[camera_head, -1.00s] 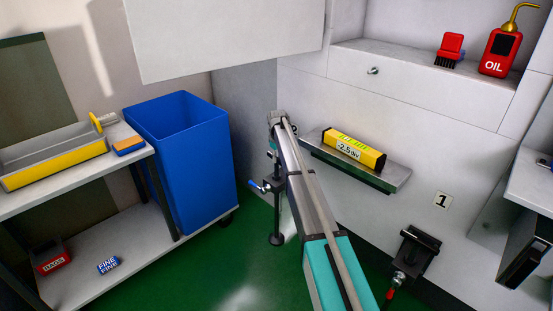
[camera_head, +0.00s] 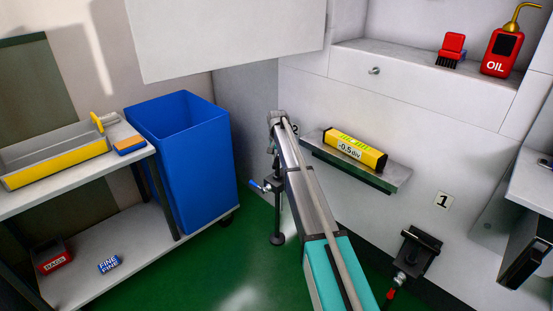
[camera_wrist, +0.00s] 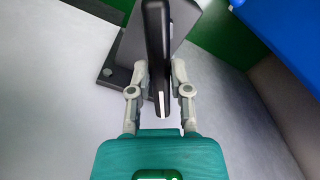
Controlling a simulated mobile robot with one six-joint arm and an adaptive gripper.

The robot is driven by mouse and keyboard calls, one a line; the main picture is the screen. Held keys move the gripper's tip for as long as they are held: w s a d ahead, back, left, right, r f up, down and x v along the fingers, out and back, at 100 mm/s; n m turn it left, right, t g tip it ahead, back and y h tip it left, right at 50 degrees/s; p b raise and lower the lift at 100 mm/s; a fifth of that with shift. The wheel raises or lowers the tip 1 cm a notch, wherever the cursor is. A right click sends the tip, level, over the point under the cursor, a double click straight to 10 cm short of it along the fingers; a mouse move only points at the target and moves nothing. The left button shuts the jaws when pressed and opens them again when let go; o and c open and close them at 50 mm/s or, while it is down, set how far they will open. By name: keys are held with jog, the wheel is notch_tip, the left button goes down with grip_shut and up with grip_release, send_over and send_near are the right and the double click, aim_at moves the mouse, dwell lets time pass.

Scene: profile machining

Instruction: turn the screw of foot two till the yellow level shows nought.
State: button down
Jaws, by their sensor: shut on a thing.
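The yellow level (camera_head: 372,155) lies on a grey ledge (camera_head: 398,177) on the machine's wall, and its display reads -0.5 div. Foot two (camera_head: 278,215) stands on the green floor left of my arm, with a blue-tipped lever (camera_head: 257,186). My arm hides its upper part and some of the "2" label (camera_head: 296,130). In the wrist view my gripper (camera_wrist: 160,78) is shut on a dark, upright, flat piece (camera_wrist: 156,35) with a white line, in front of a grey block (camera_wrist: 183,22). I cannot tell whether this piece is the screw's head or a tool on it.
A blue bin (camera_head: 190,150) stands close left of foot two. Foot one (camera_head: 417,252), with a red-tipped lever (camera_head: 389,294), is low on the right by the "1" label (camera_head: 443,201). An oil can (camera_head: 500,55) and a brush (camera_head: 450,49) stand on the upper shelf.

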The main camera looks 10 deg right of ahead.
jog(key=shift+s+a+m, duration=0.1)
jog(key=shift+m, duration=1.4)
jog(key=c, duration=0.6)
grip_release()
jog(key=shift+o, duration=0.2)
jog(key=shift+r, duration=0.1)
